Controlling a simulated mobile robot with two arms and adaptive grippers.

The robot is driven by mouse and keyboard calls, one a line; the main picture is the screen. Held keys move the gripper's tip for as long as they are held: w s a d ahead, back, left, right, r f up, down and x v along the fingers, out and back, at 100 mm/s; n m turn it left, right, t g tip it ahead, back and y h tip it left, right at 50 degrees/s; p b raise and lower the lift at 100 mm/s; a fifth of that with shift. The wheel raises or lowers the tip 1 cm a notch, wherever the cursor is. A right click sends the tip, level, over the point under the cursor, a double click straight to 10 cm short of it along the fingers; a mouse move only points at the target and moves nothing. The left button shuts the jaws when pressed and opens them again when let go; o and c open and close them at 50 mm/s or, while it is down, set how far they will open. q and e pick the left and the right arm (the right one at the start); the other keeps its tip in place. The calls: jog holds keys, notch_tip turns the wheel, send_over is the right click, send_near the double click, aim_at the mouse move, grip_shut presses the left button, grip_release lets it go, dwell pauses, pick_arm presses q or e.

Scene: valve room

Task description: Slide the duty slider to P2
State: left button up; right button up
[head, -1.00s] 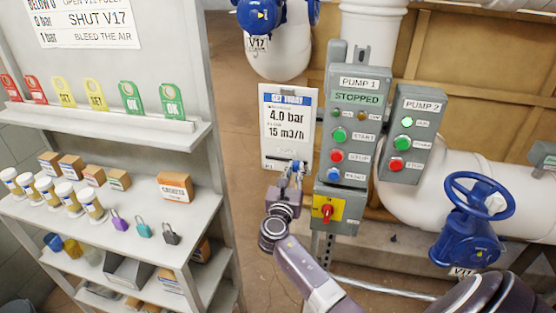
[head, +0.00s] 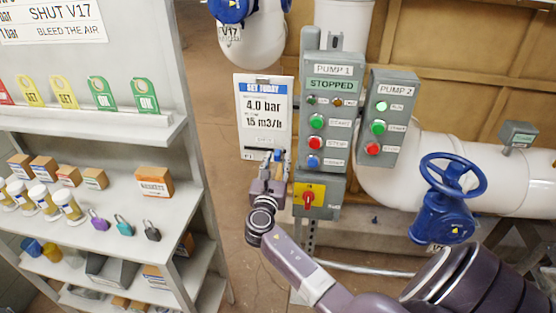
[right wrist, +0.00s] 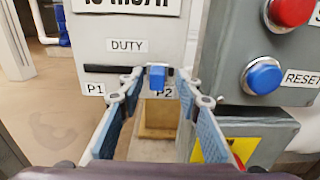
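The duty slider's blue knob (right wrist: 157,77) sits in a dark horizontal slot (right wrist: 105,69) under the DUTY label (right wrist: 127,46) in the right wrist view. It is near the slot's right end, just above the P2 label (right wrist: 164,93); the P1 label (right wrist: 95,89) is at the left end. My right gripper (right wrist: 159,79) is open, with one finger on each side of the knob and a visible gap on both sides. My left gripper is not in view.
The PUMP 1 box (head: 329,110), reading STOPPED, stands close to the right of my gripper, with a red-and-yellow switch (head: 308,198) below. PUMP 2 (head: 386,118) and a blue valve wheel (head: 453,184) are farther right. A loaded shelf (head: 100,190) stands left.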

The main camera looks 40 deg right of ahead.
jog(key=v, duration=1.1)
jog(key=shift+s, duration=0.25)
jog(key=s+a+f+m+g+y+b, duration=0.1)
jog(key=s+a+f+m+y, duration=0.15)
jog(key=f, duration=1.05)
jog(key=s+a+f+m+g+y, duration=0.2)
jog(key=s+a+f+y, duration=0.1)
jog(key=f, duration=0.9)
jog(key=s+a+f+m+g+y+b, duration=0.1)
jog(key=s+a+f+m+y, duration=0.15)
jog(key=f, duration=1.05)
jog(key=s+a+f+m+g+y+b, duration=0.1)
jog(key=s+a+f+m+g+y, duration=0.2)
jog(key=s+f, duration=0.65)
jog(key=s+a+f+m+g+y+b, duration=0.1)
jog(key=s+a+f+m, duration=0.3)
jog(key=s+f, duration=0.5)
jog(key=s+f+m+g+y, duration=0.1)
jog(key=s+f+m, duration=0.1)
jog(key=s+m, duration=0.3)
jog(key=s+f+m+g, duration=0.1)
jog(key=s+f+m, duration=0.2)
jog(key=s, duration=1.1)
jog(key=shift+a+m+g+y, duration=0.3)
jog(key=shift+a+m+y, duration=0.15)
jog(key=shift+m, duration=0.45)
